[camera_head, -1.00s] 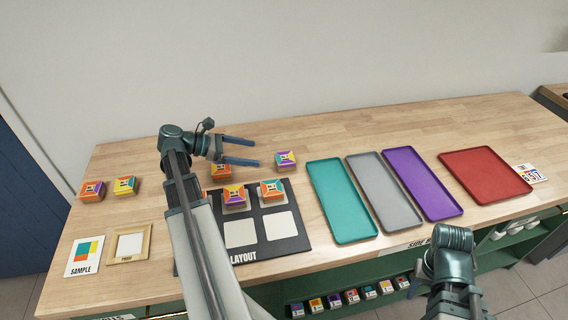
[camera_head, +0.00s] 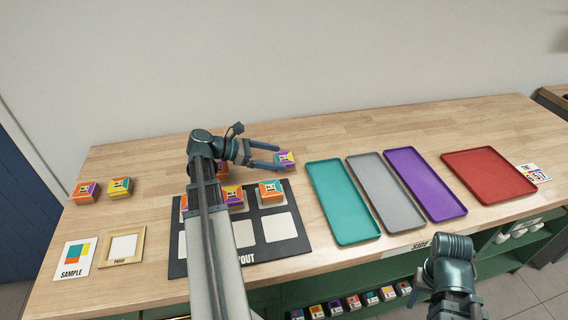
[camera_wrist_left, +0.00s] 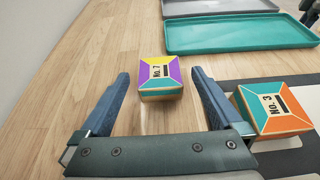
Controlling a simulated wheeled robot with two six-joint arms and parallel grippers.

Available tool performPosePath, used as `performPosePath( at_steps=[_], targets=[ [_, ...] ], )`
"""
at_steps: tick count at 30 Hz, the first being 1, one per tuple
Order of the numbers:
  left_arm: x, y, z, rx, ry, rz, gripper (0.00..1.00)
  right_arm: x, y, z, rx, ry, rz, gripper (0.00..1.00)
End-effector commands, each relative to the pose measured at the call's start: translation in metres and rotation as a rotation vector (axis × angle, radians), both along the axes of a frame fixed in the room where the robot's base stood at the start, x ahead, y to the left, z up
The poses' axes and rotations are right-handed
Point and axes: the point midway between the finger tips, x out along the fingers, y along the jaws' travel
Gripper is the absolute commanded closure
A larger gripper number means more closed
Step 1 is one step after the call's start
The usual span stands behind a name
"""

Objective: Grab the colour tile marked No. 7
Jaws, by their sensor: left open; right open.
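The colour tile marked No. 7 (camera_wrist_left: 160,75) is a small block with a purple, yellow and teal top. In the left wrist view it lies on the bare wood, just ahead of and between my open left fingers (camera_wrist_left: 160,95), apart from both. In the head view the No. 7 tile (camera_head: 285,160) sits beyond the black layout board, and my left gripper (camera_head: 281,157) reaches to it from the left, open. My right gripper is out of frame; only my right arm shows at the lower right.
The orange and teal No. 3 tile (camera_wrist_left: 271,108) stands close right of my left gripper, on the layout board (camera_head: 290,246). A teal tray (camera_head: 342,203) lies beyond. Two tiles (camera_head: 120,187) sit at the far left. Wood behind the No. 7 tile is clear.

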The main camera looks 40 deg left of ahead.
Motion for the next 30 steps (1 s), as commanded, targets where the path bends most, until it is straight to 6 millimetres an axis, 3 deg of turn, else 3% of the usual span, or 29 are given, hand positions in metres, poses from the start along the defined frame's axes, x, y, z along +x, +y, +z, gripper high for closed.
performPosePath(
  at_steps=[12, 19, 30],
  targets=[
    [0.036, -0.028, -0.020, 0.000, 0.000, -0.001, 0.00, 0.000, 0.000, -0.020, 0.000, 0.000, 0.000, 0.50],
    [0.037, -0.029, -0.019, 0.000, 0.000, 0.000, 0.02, 0.000, 0.000, -0.019, 0.000, 0.000, 0.000, 0.50],
    [0.037, -0.028, -0.019, 0.000, 0.000, 0.000, 0.68, 0.000, 0.000, -0.019, 0.000, 0.000, 0.000, 0.50]
  ],
)
